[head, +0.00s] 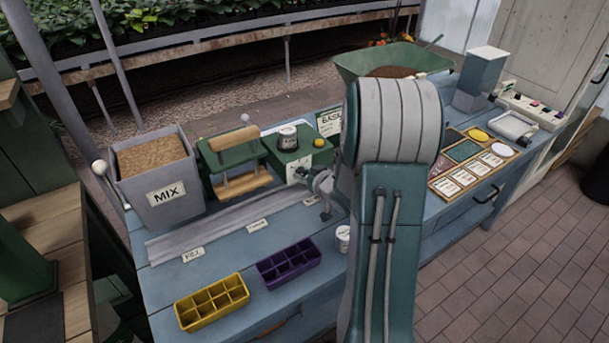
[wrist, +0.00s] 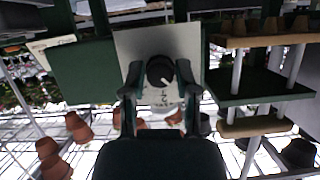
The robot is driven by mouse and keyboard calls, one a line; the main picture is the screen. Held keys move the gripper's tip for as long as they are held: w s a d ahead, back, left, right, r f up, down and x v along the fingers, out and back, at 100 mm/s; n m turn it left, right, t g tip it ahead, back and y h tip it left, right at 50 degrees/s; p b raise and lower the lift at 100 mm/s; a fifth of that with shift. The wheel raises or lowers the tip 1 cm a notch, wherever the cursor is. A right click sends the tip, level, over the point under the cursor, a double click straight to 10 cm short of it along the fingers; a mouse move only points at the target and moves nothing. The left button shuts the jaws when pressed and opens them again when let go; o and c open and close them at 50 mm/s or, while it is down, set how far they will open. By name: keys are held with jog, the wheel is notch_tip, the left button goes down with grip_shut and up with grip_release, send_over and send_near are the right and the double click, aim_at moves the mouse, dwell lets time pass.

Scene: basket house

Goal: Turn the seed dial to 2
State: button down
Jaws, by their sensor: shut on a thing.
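The seed dial (wrist: 159,69) is a round black knob on a white plate (wrist: 185,42). In the wrist view its pale pointer mark points down and slightly right. The small marks on the plate below it are too blurred to read. My gripper (wrist: 160,76) has one finger on each side of the knob and is shut on it. My gripper (head: 318,187) is at that front, and the knob is hidden there.
A grey MIX bin (head: 165,196) and a green press with wooden bars (head: 240,165) stand left of the box. A yellow tray (head: 211,302) and a purple tray (head: 289,263) lie at the bench front. A small white pot (head: 342,238) stands near my arm.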

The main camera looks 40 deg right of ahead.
jog(key=m+y, duration=0.2)
jog(key=m, duration=0.1)
jog(key=shift+d, duration=0.15)
jog(key=shift+m+t+y, duration=0.5)
jog(key=shift+m+y, duration=0.2)
jog(key=shift+m, duration=0.5)
jog(key=shift+c, duration=1.8)
grip_release()
jog(key=shift+d, duration=0.1)
jog(key=v, duration=1.2)
jog(key=shift+f, duration=0.2)
jog(key=shift+w+d, duration=0.1)
jog(key=shift+d, duration=0.05)
